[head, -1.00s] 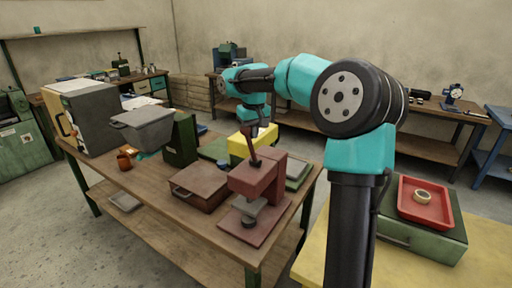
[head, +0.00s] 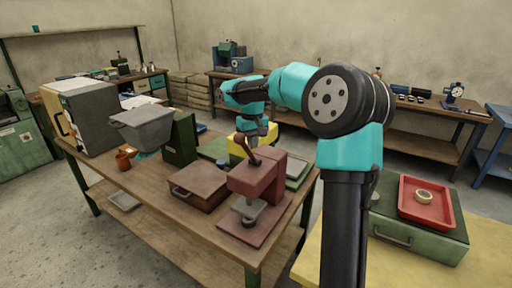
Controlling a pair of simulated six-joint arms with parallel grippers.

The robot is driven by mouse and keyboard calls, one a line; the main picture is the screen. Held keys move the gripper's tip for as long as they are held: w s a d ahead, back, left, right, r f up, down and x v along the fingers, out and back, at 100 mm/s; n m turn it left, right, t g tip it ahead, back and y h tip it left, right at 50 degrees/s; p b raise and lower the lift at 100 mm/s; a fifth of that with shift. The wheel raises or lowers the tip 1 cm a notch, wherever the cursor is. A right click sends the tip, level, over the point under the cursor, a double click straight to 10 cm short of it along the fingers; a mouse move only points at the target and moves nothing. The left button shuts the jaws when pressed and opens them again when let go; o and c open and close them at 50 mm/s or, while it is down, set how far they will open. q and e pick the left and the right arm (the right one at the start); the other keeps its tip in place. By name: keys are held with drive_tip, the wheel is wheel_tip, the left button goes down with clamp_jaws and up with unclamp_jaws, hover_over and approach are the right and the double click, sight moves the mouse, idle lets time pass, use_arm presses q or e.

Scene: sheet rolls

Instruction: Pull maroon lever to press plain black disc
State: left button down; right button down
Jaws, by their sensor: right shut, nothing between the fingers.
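A maroon press (head: 262,182) stands on the wooden table. Its maroon lever (head: 249,155) rises from the top of the press, tilted to the left. My right gripper (head: 253,145) is just above and behind the lever; its fingers are shut with nothing between them. Whether it touches the lever I cannot tell. Under the press head is a grey plate (head: 247,211), with a small dark round thing (head: 248,222) at its front edge, perhaps the plain black disc; it is too small to be sure. My left gripper is out of view.
A maroon box (head: 199,187) with a handle sits left of the press. A red tray (head: 450,217) holding a ring sits on a green case at right.

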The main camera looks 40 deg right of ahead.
drive_tip(key=w+d, duration=0.2)
drive_tip(key=d, duration=0.7)
drive_tip(key=shift+w+d, duration=0.15)
drive_tip(key=shift+d, duration=0.2)
idle(0.3)
drive_tip(key=shift+r, duration=0.15)
wheel_tip(320, 180, up, 10)
drive_tip(key=d, duration=0.2)
drive_tip(key=shift+w, duration=0.2)
idle(0.8)
idle(0.3)
